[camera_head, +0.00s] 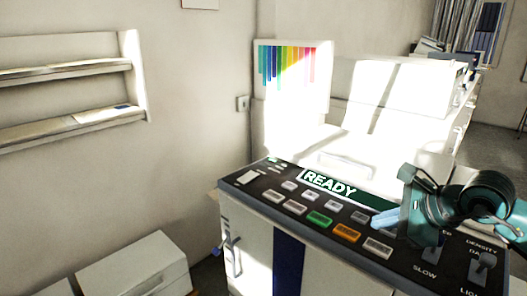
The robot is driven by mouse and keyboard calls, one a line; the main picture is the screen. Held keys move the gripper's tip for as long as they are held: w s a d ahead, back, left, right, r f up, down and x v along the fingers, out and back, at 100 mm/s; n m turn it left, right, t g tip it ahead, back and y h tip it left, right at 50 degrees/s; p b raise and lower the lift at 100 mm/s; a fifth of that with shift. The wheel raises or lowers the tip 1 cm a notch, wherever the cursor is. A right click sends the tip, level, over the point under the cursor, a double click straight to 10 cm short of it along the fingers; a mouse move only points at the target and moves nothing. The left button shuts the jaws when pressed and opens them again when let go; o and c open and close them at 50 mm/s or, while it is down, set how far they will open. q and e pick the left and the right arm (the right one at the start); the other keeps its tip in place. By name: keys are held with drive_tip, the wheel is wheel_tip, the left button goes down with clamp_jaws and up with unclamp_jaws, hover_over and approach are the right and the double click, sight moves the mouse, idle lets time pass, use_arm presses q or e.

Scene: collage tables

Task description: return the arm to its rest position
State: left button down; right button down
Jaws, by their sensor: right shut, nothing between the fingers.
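My right gripper (385,219) comes in from the right side of the head view, with a teal body and pale blue fingers. It is shut and empty. Its fingertips are over the dark control panel (265,183) of a copier-like machine, near the right end of the "READY" display (338,188). I cannot tell whether the fingertips touch the panel. The wrist and arm hide part of the panel's right side. My left gripper is not in view.
The panel has several buttons, including a green one (319,219) and an orange one (347,233), and a lever (483,268) at the right. A colour-striped board (290,68) stands behind. Wall shelves (70,128) are at left, and a white box (135,268) sits below.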

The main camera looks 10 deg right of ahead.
drive_tip(key=s+a+f+m+t+y+p, duration=0.1)
drive_tip(key=s+a+m+t+y, duration=0.15)
drive_tip(key=a+m+y, duration=0.4)
drive_tip(key=s+a+f+m+t+y+p, duration=0.1)
drive_tip(key=s+a+m+y+p, duration=0.2)
drive_tip(key=a+m, duration=0.65)
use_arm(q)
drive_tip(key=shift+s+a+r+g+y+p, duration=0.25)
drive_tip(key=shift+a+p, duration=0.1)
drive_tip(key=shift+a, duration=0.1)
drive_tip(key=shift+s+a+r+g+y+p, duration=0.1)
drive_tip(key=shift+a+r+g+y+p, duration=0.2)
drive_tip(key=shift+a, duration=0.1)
use_arm(e)
drive_tip(key=s+f+m+h, duration=0.5)
drive_tip(key=f+m, duration=0.6)
drive_tip(key=m, duration=0.4)
drive_tip(key=s+d+f+m+h, duration=0.1)
drive_tip(key=s+f+m+h, duration=0.4)
drive_tip(key=f+m, duration=0.6)
drive_tip(key=s+m+g, duration=0.1)
drive_tip(key=s+m, duration=0.1)
drive_tip(key=m, duration=0.2)
drive_tip(key=shift+s+f+h, duration=0.2)
drive_tip(key=shift+h, duration=0.15)
